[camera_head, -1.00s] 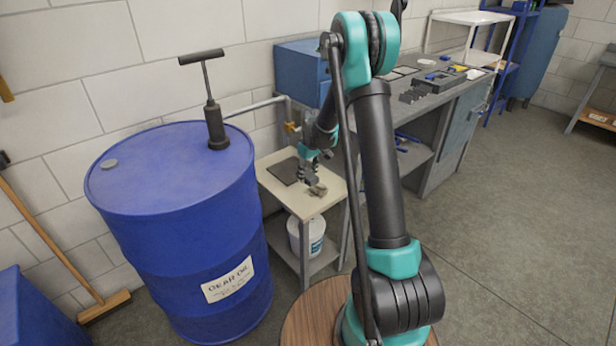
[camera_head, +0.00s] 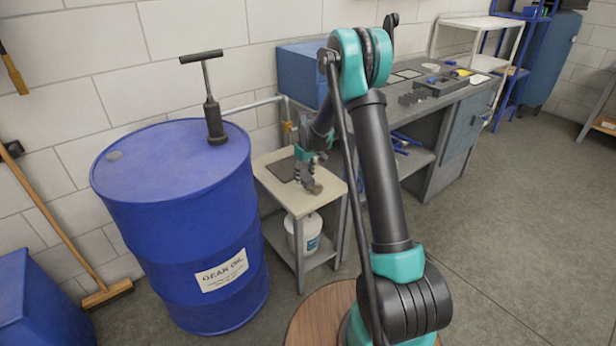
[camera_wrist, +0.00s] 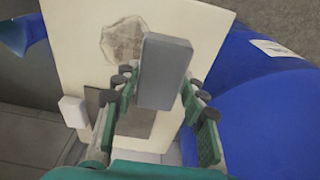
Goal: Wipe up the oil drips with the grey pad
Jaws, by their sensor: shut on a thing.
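My gripper (camera_wrist: 163,88) is shut on the grey pad (camera_wrist: 165,62), a flat rectangular block between the fingers in the wrist view. In the head view my gripper (camera_head: 307,182) is low over the cream top of the small stand (camera_head: 325,200). A brownish, uneven oil patch (camera_wrist: 122,40) lies on that top in the wrist view. The pad's far end overlaps the patch's right edge in the picture. I cannot tell whether the pad touches the surface. In the head view the patch is mostly hidden by the gripper and pad.
A dark flat sheet (camera_head: 281,169) lies on the stand behind the gripper. A small white block (camera_wrist: 73,112) shows at the stand's edge. A blue drum (camera_head: 180,240) with a hand pump (camera_head: 214,120) stands close left. A workbench (camera_head: 440,100) is at right. A white bucket (camera_head: 304,234) sits below.

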